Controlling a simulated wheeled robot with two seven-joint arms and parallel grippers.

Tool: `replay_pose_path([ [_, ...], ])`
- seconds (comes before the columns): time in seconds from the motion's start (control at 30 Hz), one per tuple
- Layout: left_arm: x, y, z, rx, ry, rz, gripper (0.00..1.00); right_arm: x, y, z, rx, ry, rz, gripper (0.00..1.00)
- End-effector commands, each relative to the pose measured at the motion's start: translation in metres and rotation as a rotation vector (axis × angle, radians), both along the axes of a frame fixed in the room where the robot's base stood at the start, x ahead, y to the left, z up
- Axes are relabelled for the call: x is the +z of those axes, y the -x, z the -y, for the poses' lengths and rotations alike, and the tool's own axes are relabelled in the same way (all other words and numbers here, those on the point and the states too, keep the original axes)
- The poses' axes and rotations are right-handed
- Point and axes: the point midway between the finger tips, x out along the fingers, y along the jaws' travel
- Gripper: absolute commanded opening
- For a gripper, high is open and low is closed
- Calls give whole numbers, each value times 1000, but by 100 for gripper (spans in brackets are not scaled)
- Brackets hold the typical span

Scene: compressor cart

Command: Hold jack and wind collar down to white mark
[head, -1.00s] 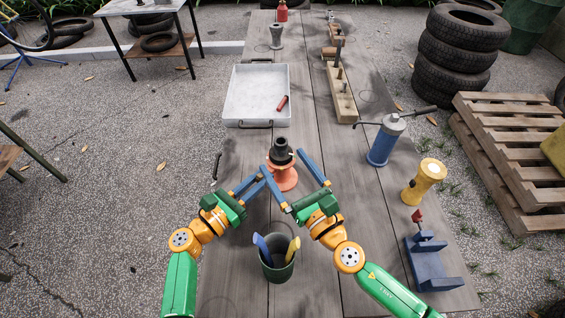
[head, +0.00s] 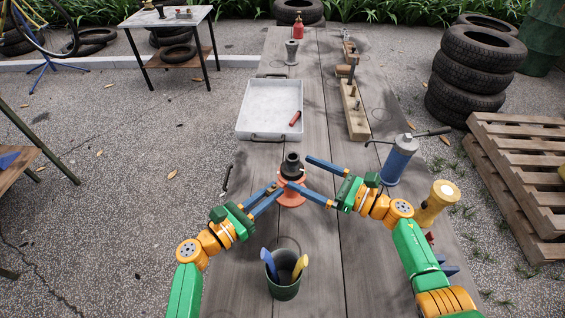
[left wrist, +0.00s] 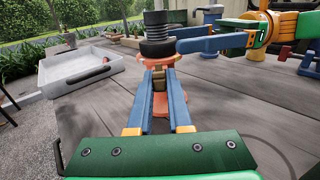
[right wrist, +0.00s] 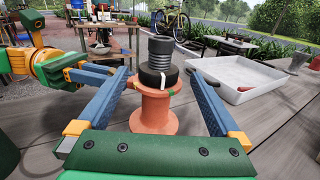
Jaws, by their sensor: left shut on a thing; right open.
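The jack stands upright on the table, with an orange flared body (head: 291,199), a black collar (right wrist: 158,80) and a grey threaded screw (right wrist: 160,50) above it. A short white mark shows on the collar's side, and a small green mark on the upper body, in the right wrist view. My left gripper (head: 279,187) is shut on the jack's body from the left front; its fingertips are close together below the collar in the left wrist view (left wrist: 160,76). My right gripper (head: 294,170) is open, its fingers on either side of the jack near collar height, with visible gaps in the right wrist view.
A bucket with blue and yellow tools (head: 284,289) stands in front. A white tray (head: 270,132) with a red cylinder lies behind. To the right are a blue canister (head: 397,163), a yellow flared object (head: 437,202) and a wooden block with pegs (head: 354,112).

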Motion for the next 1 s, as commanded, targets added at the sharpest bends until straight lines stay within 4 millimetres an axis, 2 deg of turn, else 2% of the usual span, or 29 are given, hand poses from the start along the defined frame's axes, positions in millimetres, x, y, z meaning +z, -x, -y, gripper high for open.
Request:
replay_pose_path([
  [0.03,-1,0,0,-1,-1,-2,0,1,-6,-15,5,-4,0,100],
  [0.13,-1,0,0,-1,-1,-2,0,2,-19,-38,5,-2,0,100],
  [0.23,-1,0,0,-1,-1,-2,0,1,-27,-49,0,-1,0,100],
  [0.4,-1,0,0,0,-1,-2,0,1,-31,-61,2,2,1,100],
  [0.67,-1,0,0,0,0,-1,0,0,-31,-62,3,4,0,100],
  [0.9,0,0,0,0,0,-1,0,0,-31,-62,2,4,0,35],
  [0.97,0,0,0,0,-1,-1,0,0,-31,-62,2,4,0,19],
  [1.0,0,0,0,0,-1,-1,0,0,-31,-62,2,4,0,15],
])
